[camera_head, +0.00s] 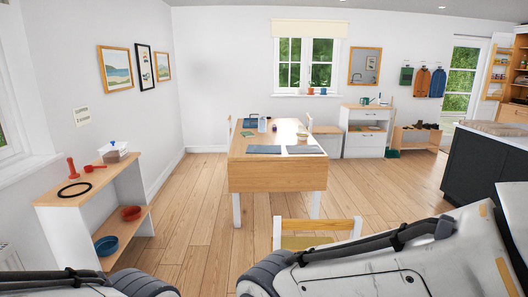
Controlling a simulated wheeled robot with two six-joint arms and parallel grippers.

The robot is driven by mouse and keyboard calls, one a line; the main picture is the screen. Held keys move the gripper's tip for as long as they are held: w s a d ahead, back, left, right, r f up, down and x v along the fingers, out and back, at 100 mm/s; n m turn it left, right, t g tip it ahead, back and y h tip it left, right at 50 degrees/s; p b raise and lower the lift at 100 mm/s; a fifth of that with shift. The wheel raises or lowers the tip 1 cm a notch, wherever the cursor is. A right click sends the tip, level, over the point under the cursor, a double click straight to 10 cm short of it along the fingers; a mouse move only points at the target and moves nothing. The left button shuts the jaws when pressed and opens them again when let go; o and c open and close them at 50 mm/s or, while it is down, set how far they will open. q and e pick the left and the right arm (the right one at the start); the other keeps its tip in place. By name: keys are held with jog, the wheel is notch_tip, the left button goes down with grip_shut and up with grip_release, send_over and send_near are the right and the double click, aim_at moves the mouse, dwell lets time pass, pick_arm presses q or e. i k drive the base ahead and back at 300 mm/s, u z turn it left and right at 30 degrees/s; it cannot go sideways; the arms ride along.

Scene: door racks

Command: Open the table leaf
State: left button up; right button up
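The wooden table (240,157) stands ahead of me near the middle of the room, on white legs. Its near leaf (277,178) hangs down as a vertical wooden panel below the near edge of the top. A grey-blue mat (263,150), a small dark bowl or cup and several other small items lie on the table top. My two arms show along the bottom edge, but neither gripper is in view.
A wooden chair (318,225) stands between me and the table's near side. A low shelf (66,200) is along the left wall. A dark counter (480,165) is at right. Floor (385,190) is clear right of the table.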

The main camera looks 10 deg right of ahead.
aim_at(298, 176)
jog(key=k, duration=0.6)
jog(key=z, duration=0.75)
jog(key=i, duration=0.7)
jog(key=z, duration=1.2)
jog(key=i, duration=0.95)
jog(key=z, duration=0.45)
jog(key=i, duration=1.55)
jog(key=u, duration=0.45)
jog(key=i, duration=0.9)
jog(key=u, duration=1.3)
jog(key=i, duration=0.8)
jog(key=u, duration=0.8)
